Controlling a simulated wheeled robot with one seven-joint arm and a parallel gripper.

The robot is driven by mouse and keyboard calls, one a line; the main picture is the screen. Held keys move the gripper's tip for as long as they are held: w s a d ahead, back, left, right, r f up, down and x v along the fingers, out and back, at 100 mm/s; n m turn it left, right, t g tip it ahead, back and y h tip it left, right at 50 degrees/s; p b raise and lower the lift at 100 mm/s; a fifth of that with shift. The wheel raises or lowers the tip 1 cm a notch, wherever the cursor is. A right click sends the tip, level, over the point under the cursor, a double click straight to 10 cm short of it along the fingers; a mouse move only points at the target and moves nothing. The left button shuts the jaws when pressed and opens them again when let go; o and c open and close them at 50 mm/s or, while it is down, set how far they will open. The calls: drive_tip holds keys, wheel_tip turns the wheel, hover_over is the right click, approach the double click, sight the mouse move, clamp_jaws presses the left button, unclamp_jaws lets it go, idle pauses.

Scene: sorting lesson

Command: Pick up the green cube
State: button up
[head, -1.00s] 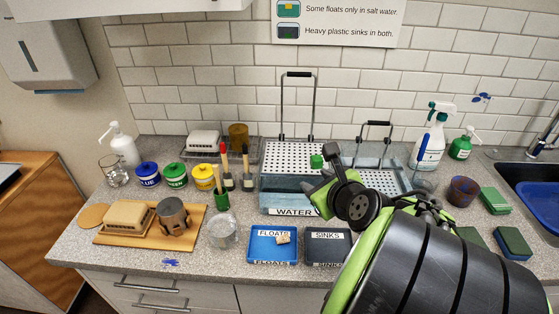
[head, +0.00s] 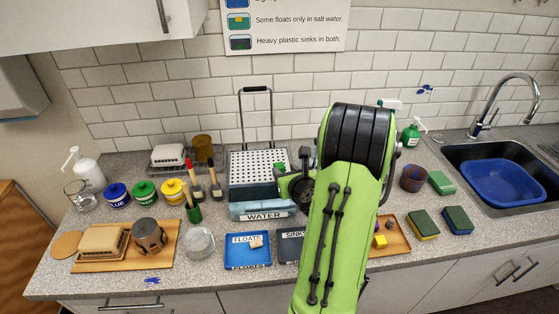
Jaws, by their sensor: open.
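The small green cube (head: 281,168) shows at the right edge of the white perforated tray (head: 256,160) over the clear water tank (head: 263,209). Whether it rests on the tray or stands apart from it I cannot tell. My gripper (head: 303,158) is dark and mostly hidden behind my green arm. Its visible part is just right of the cube, and it appears open with nothing seen in it. Whether it touches the cube is hidden.
The blue FLOATS tray (head: 248,263) and grey SINKS tray (head: 289,246) stand in front of the tank. A wooden tray (head: 397,233) with small pieces is partly behind my arm. Paint jars (head: 144,192) and brushes stand left. Sponges (head: 423,224) and a sink (head: 505,172) are right.

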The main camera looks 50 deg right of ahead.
sight(280, 167)
drive_tip(key=p+x, duration=0.1)
drive_tip(key=x, duration=0.5)
drive_tip(key=shift+a, duration=0.1)
drive_tip(key=shift+s, duration=0.15)
drive_tip(key=shift+c, duration=1.3)
drive_tip(key=c, duration=0.5)
drive_tip(key=shift+o, duration=0.2)
drive_tip(key=shift+r, duration=0.1)
